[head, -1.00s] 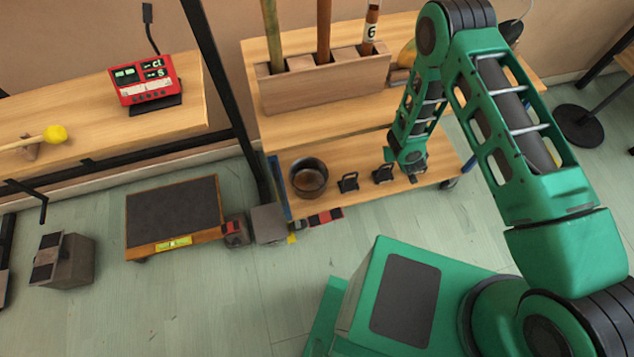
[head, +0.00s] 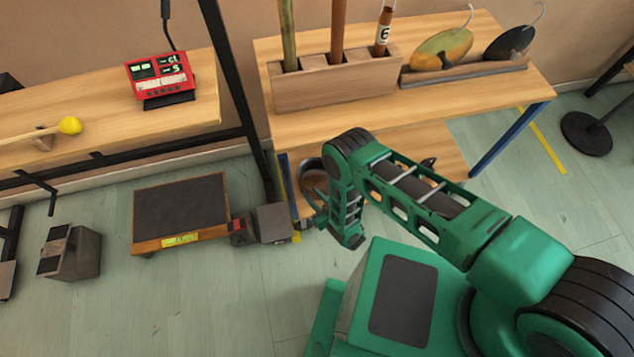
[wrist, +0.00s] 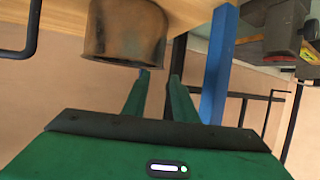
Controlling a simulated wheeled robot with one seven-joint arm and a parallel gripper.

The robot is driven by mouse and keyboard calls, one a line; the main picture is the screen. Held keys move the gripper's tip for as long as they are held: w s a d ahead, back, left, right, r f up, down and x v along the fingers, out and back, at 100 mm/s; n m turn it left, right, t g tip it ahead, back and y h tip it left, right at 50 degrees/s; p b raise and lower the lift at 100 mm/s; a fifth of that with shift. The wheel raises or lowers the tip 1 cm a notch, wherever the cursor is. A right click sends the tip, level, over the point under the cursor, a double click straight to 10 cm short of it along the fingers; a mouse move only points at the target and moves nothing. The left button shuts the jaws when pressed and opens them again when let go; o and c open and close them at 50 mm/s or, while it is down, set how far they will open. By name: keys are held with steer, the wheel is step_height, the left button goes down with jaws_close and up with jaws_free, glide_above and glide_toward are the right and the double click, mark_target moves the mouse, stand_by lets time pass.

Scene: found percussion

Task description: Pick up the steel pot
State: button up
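The steel pot (head: 309,178), a dark, brownish round vessel, is on the lower wooden shelf in the head view, partly hidden behind my arm. In the wrist view the pot (wrist: 125,35) appears large at the top, its wall just beyond my fingers and a little to their left. My gripper (wrist: 160,76) is open, with its two green fingers apart and nothing visible between them. In the head view my gripper (head: 318,212) is low at the shelf's left end, beside the pot and mostly hidden by my wrist. I cannot tell whether a fingertip touches the pot.
A blue post (wrist: 218,65) stands close to the right of my fingers in the wrist view. Above the pot is an upper shelf with a wooden holder (head: 335,80) of mallets. A low dark-topped platform (head: 181,208) and a grey block (head: 273,223) lie left on the floor.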

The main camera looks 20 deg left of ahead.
steer(key=shift+x, duration=3.8)
steer(key=shift+c, duration=0.5)
jaws_close()
steer(key=shift+d, duration=0.1)
